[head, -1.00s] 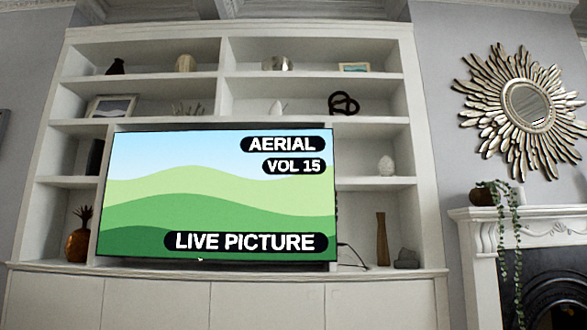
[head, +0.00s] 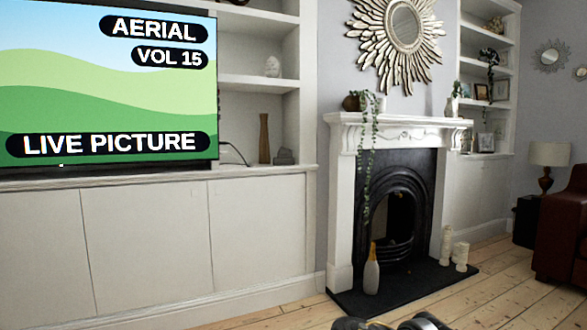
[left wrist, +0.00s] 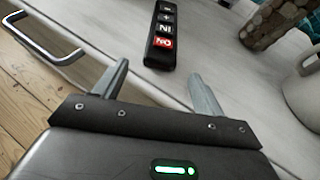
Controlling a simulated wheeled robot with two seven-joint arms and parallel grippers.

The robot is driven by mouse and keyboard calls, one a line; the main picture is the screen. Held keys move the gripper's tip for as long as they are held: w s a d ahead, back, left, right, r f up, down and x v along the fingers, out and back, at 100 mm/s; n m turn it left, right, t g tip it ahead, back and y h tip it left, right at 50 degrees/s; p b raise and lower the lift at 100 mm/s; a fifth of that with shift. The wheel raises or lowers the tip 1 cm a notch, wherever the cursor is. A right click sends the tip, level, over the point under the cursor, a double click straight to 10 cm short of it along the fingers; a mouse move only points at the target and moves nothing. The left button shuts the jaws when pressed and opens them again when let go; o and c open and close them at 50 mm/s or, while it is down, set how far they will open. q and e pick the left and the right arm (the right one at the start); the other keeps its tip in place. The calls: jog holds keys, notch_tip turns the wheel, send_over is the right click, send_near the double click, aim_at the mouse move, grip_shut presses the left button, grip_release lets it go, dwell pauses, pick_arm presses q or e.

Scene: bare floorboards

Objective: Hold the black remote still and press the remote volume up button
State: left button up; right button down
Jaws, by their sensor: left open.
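The black remote (left wrist: 162,38) lies on a pale whitish surface in the left wrist view. It has light-marked buttons, one with a plus sign (left wrist: 166,16), and a red one (left wrist: 163,43) at its near end. Which button is volume up is too small to tell for sure. My left gripper (left wrist: 160,72) is open and empty, its two fingers pointing toward the remote's near end, apart from it. The head view shows the television (head: 105,85) reading "AERIAL", "VOL 15" and "LIVE PICTURE". The remote is not in the head view. My right gripper is not in view.
In the left wrist view, a metal handle (left wrist: 45,38) is at the left above floorboards. A woven object (left wrist: 268,22) and a white rounded thing (left wrist: 300,95) stand right of the remote. In the head view, a fireplace (head: 395,200) stands right of white cabinets (head: 145,240).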

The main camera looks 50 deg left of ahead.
pick_arm(q)
jog(key=v, duration=0.9)
